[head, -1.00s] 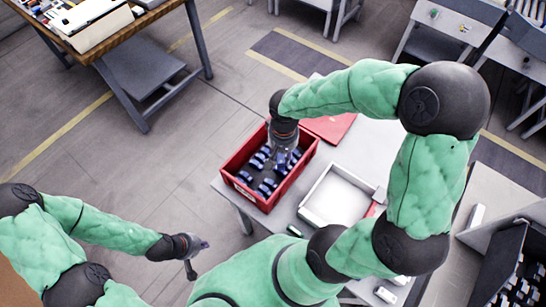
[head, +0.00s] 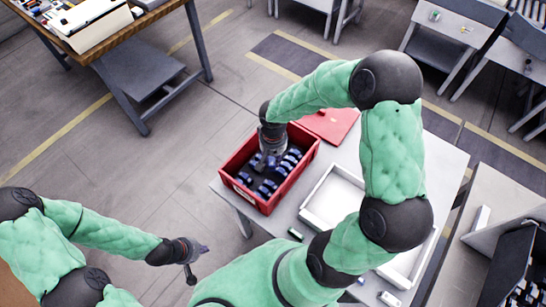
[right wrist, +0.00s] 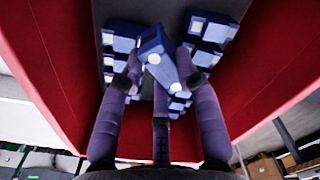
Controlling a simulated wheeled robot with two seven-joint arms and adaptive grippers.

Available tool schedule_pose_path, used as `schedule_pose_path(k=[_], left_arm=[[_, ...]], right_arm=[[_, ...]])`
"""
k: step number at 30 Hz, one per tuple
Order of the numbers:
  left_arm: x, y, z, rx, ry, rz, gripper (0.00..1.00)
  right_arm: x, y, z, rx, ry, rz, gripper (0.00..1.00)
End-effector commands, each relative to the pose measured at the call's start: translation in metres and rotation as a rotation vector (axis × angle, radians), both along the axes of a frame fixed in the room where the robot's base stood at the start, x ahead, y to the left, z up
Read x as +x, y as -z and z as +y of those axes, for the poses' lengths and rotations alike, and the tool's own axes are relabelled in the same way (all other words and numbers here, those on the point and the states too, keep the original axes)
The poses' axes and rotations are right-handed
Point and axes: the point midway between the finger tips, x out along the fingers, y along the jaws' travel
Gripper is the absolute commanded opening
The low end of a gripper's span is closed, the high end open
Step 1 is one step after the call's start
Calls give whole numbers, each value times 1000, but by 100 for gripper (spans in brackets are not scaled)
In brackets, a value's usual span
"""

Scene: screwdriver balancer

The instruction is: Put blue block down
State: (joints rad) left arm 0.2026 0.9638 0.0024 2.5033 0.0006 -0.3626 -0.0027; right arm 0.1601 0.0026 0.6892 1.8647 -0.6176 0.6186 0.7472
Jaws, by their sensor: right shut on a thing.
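My right gripper (head: 264,160) reaches down into the red bin (head: 266,206) on the table. In the right wrist view my right gripper (right wrist: 160,76) is shut on a blue block (right wrist: 153,44) with white round marks, held tilted between its fingers. Other blue blocks lie in rows on the dark bin floor on both sides, such as one at the left (right wrist: 121,38) and one at the right (right wrist: 210,30). Whether the held block touches the floor or its neighbours cannot be told. My left gripper (head: 194,265) hangs away from the table, with nothing seen in it.
The bin's red walls rise close around my right gripper. A white open tray (head: 306,214) stands right of the bin, and a flat red panel (head: 329,124) lies behind it.

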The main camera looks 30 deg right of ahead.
Motion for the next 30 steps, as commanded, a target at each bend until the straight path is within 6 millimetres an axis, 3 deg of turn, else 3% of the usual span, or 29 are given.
schedule_pose_path(k=[8, 9, 11, 23, 26, 30], left_arm=[[0, 6, 0, 0, 0, 0, 0], [0, 5, 0, 0, 0, 0, 0], [0, 5, 0, 0, 0, 0, 0], [0, 2, 0, 0, 0, 0, 0], [0, -3, 0, 0, 0, 0, 0], [0, -10, 0, 0, 0, 0, 0]], right_arm=[[0, 5, 0, 0, 0, 0, 9], [0, 5, 0, 0, -1, 0, 42], [0, 4, 0, 0, -1, 0, 57], [0, 2, 0, 0, -1, 1, 57], [0, -6, 0, 0, 0, -1, 57], [1, -32, 0, -1, 0, -5, 57]])
